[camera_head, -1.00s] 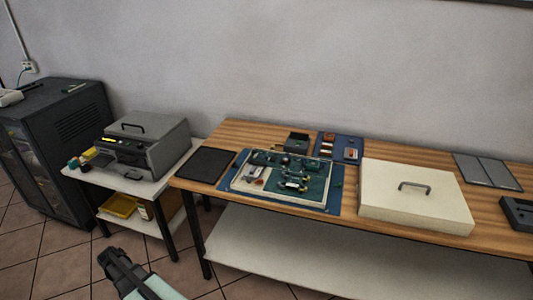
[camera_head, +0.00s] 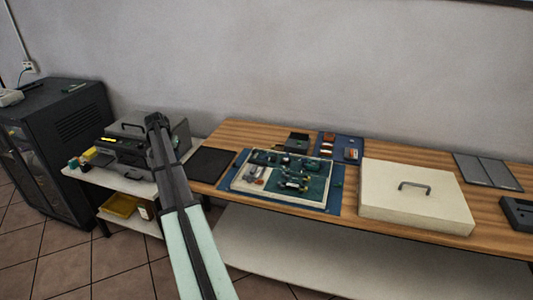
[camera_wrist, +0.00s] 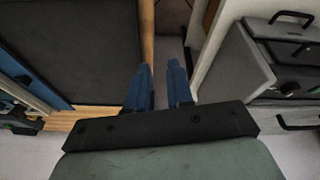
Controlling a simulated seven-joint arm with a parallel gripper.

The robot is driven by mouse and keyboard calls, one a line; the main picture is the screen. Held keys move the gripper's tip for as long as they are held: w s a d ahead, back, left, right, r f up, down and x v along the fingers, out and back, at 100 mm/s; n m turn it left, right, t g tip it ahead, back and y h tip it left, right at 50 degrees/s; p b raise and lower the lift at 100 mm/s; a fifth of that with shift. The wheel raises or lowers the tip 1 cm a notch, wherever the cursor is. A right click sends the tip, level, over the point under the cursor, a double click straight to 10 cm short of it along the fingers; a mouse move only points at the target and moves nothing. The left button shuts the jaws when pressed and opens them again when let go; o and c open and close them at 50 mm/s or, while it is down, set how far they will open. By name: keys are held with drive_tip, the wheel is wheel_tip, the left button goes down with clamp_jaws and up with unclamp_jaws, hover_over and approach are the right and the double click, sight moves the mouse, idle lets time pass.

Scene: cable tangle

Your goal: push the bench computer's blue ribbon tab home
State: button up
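The open bench computer (camera_head: 240,184) lies on a blue mat on the wooden bench, a pale-rimmed tray with a green board and small parts. Its blue ribbon tab is too small to tell apart. My gripper (camera_head: 157,118) is raised to the left of it, in front of the grey case on the side table. In the wrist view my gripper (camera_wrist: 160,88) has two blue fingers apart with nothing between them, over the gap between the bench and the side table.
A black pad (camera_head: 206,165) lies at the bench's left end; it also shows in the wrist view (camera_wrist: 70,40). A cream lid (camera_head: 415,200) with a handle lies right of the computer. A grey case (camera_head: 183,135) stands on the side table. A dark cabinet (camera_head: 60,120) is far left.

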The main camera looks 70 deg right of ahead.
drive_tip(key=s+d+r+m+y, duration=0.1)
drive_tip(key=s+d+r, duration=0.3)
drive_tip(key=s, duration=0.5)
drive_tip(key=s+d+r+m+y, duration=0.1)
drive_tip(key=s+d+r, duration=0.2)
drive_tip(key=s+d, duration=0.5)
wheel_tip(320, 180, up, 5)
drive_tip(key=y, duration=0.2)
hover_over(267, 155)
drive_tip(key=shift+m, duration=0.3)
wheel_tip(267, 155, down, 13)
drive_tip(key=shift+w, duration=0.1)
drive_tip(key=shift+c, duration=0.4)
clamp_jaws()
